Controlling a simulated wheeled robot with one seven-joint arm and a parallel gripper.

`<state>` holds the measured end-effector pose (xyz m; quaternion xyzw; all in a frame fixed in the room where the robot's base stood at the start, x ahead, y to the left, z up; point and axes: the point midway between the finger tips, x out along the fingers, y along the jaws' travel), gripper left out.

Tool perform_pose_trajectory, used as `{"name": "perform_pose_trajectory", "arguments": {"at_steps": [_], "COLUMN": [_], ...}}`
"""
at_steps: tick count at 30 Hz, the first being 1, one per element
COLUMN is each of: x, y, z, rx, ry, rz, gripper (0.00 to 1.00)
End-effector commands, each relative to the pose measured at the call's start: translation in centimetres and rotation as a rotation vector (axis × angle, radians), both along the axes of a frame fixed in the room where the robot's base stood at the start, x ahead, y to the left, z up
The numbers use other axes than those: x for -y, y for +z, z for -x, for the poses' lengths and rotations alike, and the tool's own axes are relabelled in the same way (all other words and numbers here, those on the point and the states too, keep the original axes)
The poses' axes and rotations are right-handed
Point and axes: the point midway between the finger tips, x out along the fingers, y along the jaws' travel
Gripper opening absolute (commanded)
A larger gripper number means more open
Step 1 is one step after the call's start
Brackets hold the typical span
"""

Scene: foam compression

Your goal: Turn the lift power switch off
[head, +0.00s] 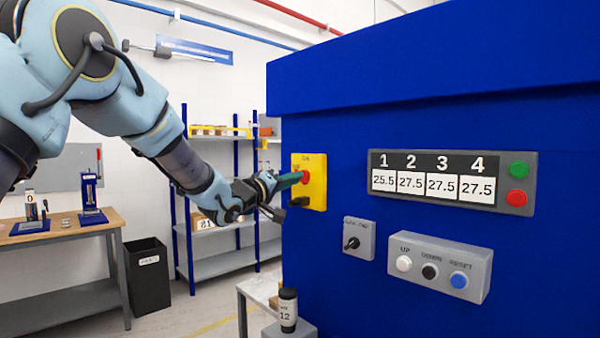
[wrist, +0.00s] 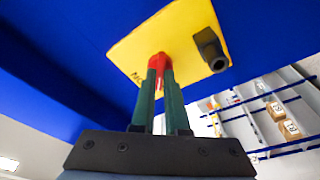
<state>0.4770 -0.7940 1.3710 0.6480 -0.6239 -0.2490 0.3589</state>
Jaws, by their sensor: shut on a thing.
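A yellow switch plate (head: 317,190) is mounted on the side of the blue machine, near its left edge. It bears a red switch handle (head: 305,177) and a black protruding part (head: 300,201) below it. My gripper (head: 297,178) reaches in from the left. Its two green fingers are shut on the red handle (wrist: 158,60), which shows between the fingertips. The fingers hide part of the handle, so its exact turn angle is hard to tell.
The blue machine (head: 420,130) carries a numbered display panel (head: 450,181), a grey box with a black knob (head: 359,239) and a three-button box (head: 440,267). A small stand with a black container (head: 288,310) is below. Shelves and a workbench (head: 60,245) stand behind.

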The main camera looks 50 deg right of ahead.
Motion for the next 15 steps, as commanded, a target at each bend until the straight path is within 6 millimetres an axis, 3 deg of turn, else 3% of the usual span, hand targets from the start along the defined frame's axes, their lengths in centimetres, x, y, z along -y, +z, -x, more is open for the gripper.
{"name": "perform_pose_trajectory", "arguments": {"at_steps": [9, 15], "x": [-0.04, -0.01], "y": [0.22, 0.19], "z": [-0.01, 0.02], "rx": [-0.157, -0.160], "ry": [0.000, 0.000], "rz": [-0.006, -0.007], "gripper": [0.00, 0.00]}}
